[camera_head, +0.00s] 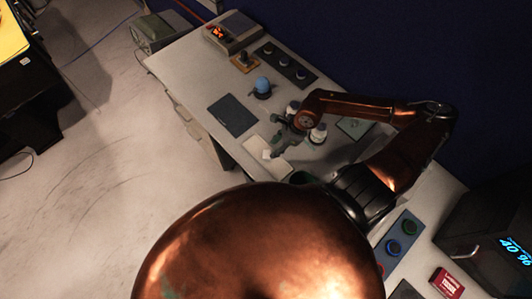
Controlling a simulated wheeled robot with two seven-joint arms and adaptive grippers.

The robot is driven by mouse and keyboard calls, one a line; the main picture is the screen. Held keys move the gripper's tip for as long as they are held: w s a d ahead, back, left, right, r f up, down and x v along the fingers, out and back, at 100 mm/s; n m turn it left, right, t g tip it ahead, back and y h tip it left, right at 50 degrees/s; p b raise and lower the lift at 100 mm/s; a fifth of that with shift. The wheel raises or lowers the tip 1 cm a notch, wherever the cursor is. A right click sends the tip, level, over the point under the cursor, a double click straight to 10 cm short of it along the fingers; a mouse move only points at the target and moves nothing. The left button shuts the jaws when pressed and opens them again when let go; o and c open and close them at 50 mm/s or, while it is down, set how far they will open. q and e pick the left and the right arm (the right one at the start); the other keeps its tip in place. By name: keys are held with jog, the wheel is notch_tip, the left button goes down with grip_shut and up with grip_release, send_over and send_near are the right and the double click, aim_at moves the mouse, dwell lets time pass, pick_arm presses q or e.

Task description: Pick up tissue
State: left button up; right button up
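A small white piece that looks like tissue (267,154) shows on a pale, flat box or tray (254,146) near the middle of the long light table. My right gripper (276,149) is dark and small in the view. It reaches down from the right, with its fingertips beside or just above the white piece. I cannot tell whether they touch it or how far apart the fingers are. My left gripper is not in view.
On the light table (195,65) stand white-capped bottles (318,133), a blue round object (262,86), a dark pad (232,116) and button panels (285,62). A red box (447,282) and a dark device (490,245) are lower right. My copper arm hides the table's near middle.

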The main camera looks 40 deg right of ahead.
aim_at(269, 154)
jog(key=p+x, duration=0.1)
jog(key=x, duration=0.4)
jog(key=shift+a+p, duration=0.2)
jog(key=shift+p, duration=0.1)
jog(key=shift+w+a+f, duration=0.1)
jog(key=shift+f, duration=0.25)
jog(key=c, duration=0.4)
